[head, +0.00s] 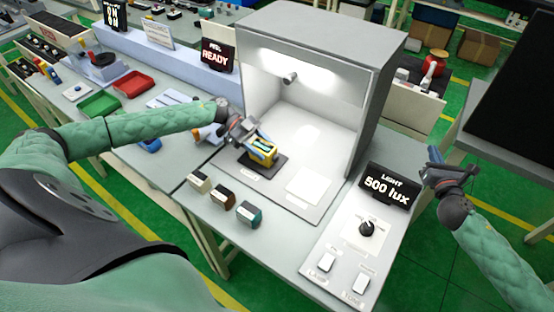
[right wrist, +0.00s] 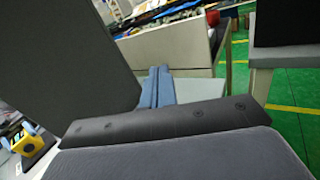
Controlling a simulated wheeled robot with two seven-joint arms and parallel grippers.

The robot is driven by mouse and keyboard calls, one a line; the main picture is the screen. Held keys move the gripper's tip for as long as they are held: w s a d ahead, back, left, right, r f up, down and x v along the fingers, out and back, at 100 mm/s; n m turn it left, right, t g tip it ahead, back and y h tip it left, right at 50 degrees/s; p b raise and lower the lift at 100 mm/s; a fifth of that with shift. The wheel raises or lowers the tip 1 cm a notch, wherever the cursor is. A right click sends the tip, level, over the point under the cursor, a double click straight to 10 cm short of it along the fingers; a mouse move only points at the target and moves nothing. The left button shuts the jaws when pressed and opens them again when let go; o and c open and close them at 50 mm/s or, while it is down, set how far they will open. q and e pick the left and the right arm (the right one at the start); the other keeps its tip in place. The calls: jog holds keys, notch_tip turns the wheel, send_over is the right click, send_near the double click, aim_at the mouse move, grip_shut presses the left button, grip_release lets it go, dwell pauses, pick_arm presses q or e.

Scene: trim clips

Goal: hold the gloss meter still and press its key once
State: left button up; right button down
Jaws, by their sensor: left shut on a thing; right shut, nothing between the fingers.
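The gloss meter, a yellow block with a dark top (head: 262,157), sits on a dark pad (head: 272,168) at the left front of the light booth. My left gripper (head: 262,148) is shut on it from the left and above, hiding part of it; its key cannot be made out. The yellow meter also shows at the left edge of the right wrist view (right wrist: 30,135). My right gripper (head: 435,158) is shut and empty, held up to the right of the booth, well apart from the meter. Its fingers show in the right wrist view (right wrist: 157,85).
The booth (head: 388,70) has a tall right wall between my right gripper and its inside. A white square (head: 308,187) lies right of the pad. Several small blocks (head: 222,196) stand in front. A "500 lux" display (head: 387,187), knob (head: 366,228) and switches (head: 326,262) are at right.

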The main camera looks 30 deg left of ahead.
aim_at(275, 159)
jog(key=s+a+r+n+g+y, duration=0.2)
jog(key=s+a+g+y, duration=0.15)
jog(key=s+a, duration=0.75)
jog(key=s+a+f+m+g+h, duration=0.1)
jog(key=s+a+f+m+g, duration=0.1)
jog(key=a+f+m, duration=0.2)
jog(key=s+a+f+m+g, duration=0.1)
jog(key=s+a+f+m, duration=0.2)
jog(key=a, duration=0.5)
jog(key=s+a+f+m+g+h, duration=0.1)
jog(key=s+a+f+m+g, duration=0.1)
jog(key=a+f+m, duration=0.3)
jog(key=shift+s+a+g+h, duration=0.35)
jog(key=shift+a, duration=0.45)
jog(key=shift+a, duration=0.1)
jog(key=shift+w+a, duration=0.2)
jog(key=shift+a, duration=1.95)
jog(key=shift+w+a, duration=0.15)
jog(key=shift+a, duration=2)
jog(key=shift+a+r, duration=0.1)
jog(key=shift+a, duration=0.05)
jog(key=shift+a, duration=0.25)
